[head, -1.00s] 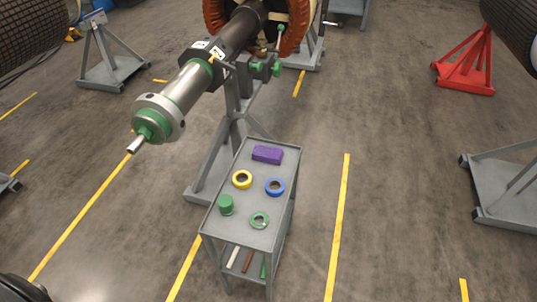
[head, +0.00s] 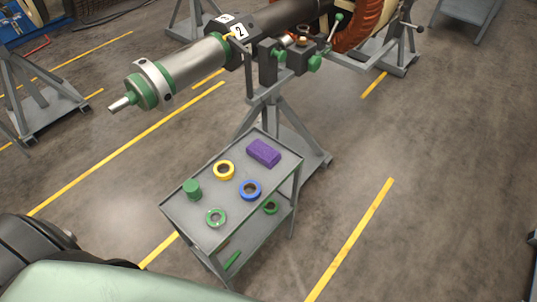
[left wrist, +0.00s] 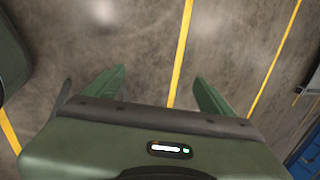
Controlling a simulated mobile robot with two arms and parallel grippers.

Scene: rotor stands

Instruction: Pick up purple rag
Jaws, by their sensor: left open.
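The purple rag (head: 263,153) is a folded block lying at the far end of the top shelf of a grey cart (head: 240,216). Nothing touches it. In the left wrist view my left gripper (left wrist: 158,88) has its two green fingers spread wide, with only bare floor and a yellow line beyond them. The rag and cart are not in that view. In the head view part of my arm shows at the lower left, well apart from the rag, and no gripper shows there. My right gripper is not in view.
A rotor shaft (head: 190,66) on a stand overhangs behind. Floor right of the cart is clear.

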